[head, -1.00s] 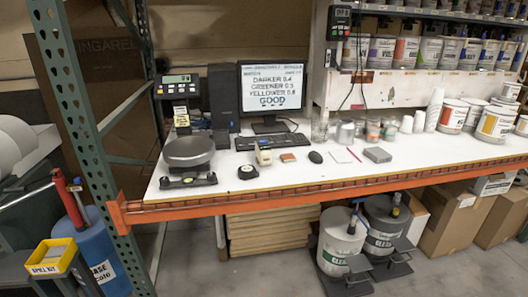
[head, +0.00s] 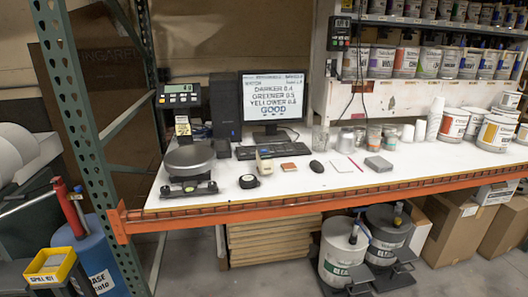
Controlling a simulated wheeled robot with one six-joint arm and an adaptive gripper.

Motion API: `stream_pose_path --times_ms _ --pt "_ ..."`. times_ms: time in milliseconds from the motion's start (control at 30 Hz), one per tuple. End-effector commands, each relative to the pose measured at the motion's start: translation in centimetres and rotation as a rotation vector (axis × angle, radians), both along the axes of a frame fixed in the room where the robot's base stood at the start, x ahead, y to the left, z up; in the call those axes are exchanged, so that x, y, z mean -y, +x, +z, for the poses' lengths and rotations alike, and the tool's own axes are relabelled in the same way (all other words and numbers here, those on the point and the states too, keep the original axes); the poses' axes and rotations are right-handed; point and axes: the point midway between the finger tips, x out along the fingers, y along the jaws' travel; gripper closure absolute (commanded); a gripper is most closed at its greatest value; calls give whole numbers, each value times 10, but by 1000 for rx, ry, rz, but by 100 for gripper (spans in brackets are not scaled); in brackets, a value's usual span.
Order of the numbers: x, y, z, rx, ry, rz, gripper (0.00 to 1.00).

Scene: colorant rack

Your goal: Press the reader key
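A small cream-coloured upright device (head: 264,161), which may be the reader, stands on the white bench in front of the keyboard (head: 262,151). Its key is too small to make out. A round black device with a pale centre (head: 249,181) lies just in front of it to the left. A brownish-red square (head: 289,167) lies to its right. The monitor (head: 273,98) behind shows several lines of text, with "GOOD" as the large bottom line. My gripper is not in view.
A scale (head: 189,160) with a round pan and raised display stands at the bench's left. A mouse (head: 317,166), grey box (head: 379,163) and several cups and cans (head: 454,124) are to the right. A green rack post (head: 78,120) and orange beam (head: 290,208) frame the bench.

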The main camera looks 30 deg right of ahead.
Motion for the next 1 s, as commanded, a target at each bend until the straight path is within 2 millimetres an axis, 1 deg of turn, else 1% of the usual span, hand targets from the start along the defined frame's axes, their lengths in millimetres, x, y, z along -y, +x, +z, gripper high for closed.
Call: stream_pose_path --times_ms 33,67,100,1000 --pt "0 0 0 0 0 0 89" --pt "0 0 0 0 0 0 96" --pt "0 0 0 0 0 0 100" --pt "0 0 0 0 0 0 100"
